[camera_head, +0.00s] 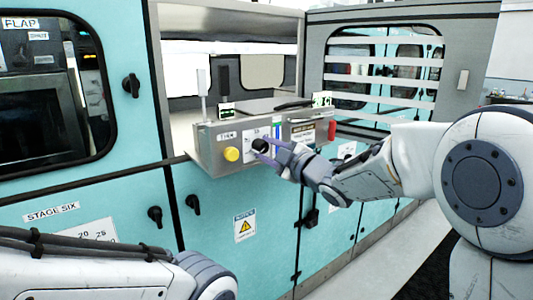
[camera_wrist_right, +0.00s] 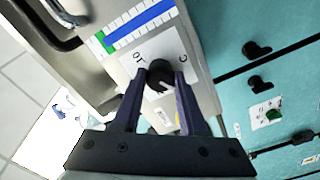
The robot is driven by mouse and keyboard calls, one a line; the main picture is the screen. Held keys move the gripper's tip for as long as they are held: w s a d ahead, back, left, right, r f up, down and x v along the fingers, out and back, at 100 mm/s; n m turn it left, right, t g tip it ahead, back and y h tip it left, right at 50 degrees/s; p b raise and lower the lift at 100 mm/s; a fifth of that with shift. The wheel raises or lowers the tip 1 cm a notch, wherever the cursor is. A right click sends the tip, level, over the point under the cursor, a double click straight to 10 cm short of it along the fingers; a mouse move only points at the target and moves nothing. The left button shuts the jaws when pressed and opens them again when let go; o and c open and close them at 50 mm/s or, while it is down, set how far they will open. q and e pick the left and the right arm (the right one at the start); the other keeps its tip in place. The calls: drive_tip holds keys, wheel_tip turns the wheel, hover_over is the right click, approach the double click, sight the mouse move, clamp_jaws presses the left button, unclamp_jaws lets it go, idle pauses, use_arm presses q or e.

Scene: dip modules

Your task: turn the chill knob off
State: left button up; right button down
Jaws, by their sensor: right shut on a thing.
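The chill knob is a black round knob (camera_head: 260,145) on the front of a grey metal control box (camera_head: 205,150). In the right wrist view the knob (camera_wrist_right: 160,72) sits on a white dial plate (camera_wrist_right: 150,50) with partly readable letters, and a pale pointer mark shows on it. My right gripper (camera_head: 267,147) is at the knob. In the right wrist view its two purple fingers (camera_wrist_right: 160,82) stand on either side of the knob and are shut on it. My left arm shows at the lower left, but its gripper is out of view.
A yellow button (camera_head: 232,154) is left of the knob on the same box. A blue and green scale strip (camera_wrist_right: 140,22) is beside the dial. A red part (camera_head: 332,130) is at the box's right end. Black latches (camera_head: 155,214) are on the teal doors below.

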drive_tip(key=shift+c, duration=2.2)
unclamp_jaws()
drive_tip(key=shift+s, duration=0.1)
drive_tip(key=v, duration=1)
drive_tip(key=shift+b, duration=0.4)
drive_tip(key=shift+s, duration=0.1)
